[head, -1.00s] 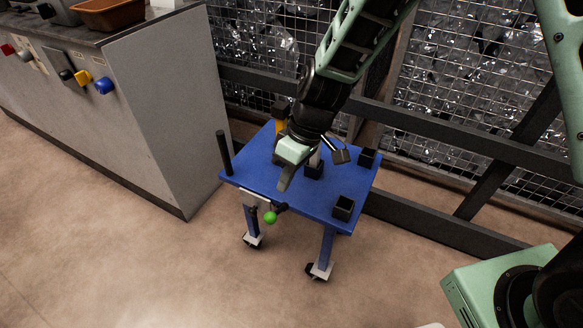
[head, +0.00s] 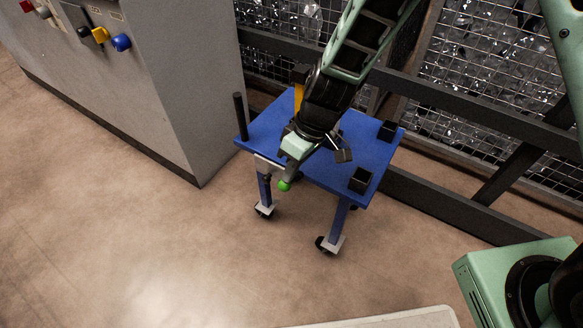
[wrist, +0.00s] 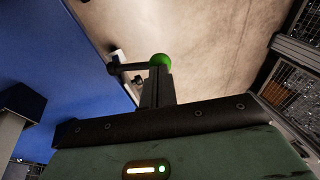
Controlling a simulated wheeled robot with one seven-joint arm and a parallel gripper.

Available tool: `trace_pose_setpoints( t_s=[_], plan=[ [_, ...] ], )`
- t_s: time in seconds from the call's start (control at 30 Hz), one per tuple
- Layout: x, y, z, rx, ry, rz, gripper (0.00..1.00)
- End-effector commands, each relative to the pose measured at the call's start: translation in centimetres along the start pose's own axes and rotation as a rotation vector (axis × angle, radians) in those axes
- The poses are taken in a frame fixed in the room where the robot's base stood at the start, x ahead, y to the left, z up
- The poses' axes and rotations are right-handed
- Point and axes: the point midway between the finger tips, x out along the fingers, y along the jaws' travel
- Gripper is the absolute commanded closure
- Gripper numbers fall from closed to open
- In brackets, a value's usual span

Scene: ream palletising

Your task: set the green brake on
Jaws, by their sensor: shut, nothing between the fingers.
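The green brake knob (head: 283,186) is at the front edge of the blue cart (head: 345,176), below a light bracket (head: 268,165). In the wrist view the green knob (wrist: 160,60) shows just past the fingertips, on a dark lever (wrist: 127,67) that reaches out from the cart's edge. My gripper (head: 288,178) is shut and empty, pointing down at the knob. In the wrist view my gripper (wrist: 157,78) overlaps the near side of the knob. Whether they touch, I cannot tell.
A grey cabinet (head: 150,100) with coloured knobs stands at the left. A mesh fence (head: 470,80) with dark rails runs behind the cart. Black posts (head: 360,180) rise from the cart's top. The floor in front is clear, with a pale slab edge (head: 390,320) at the bottom.

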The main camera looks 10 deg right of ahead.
Motion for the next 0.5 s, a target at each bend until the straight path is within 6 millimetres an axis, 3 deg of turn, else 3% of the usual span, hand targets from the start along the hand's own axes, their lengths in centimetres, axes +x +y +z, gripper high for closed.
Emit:
trace_pose_setpoints(
  t_s=[0.5],
  plan=[
    [1.8, -1.9, 0.5, -0.059, -0.006, 0.250, 1.00]
  ],
)
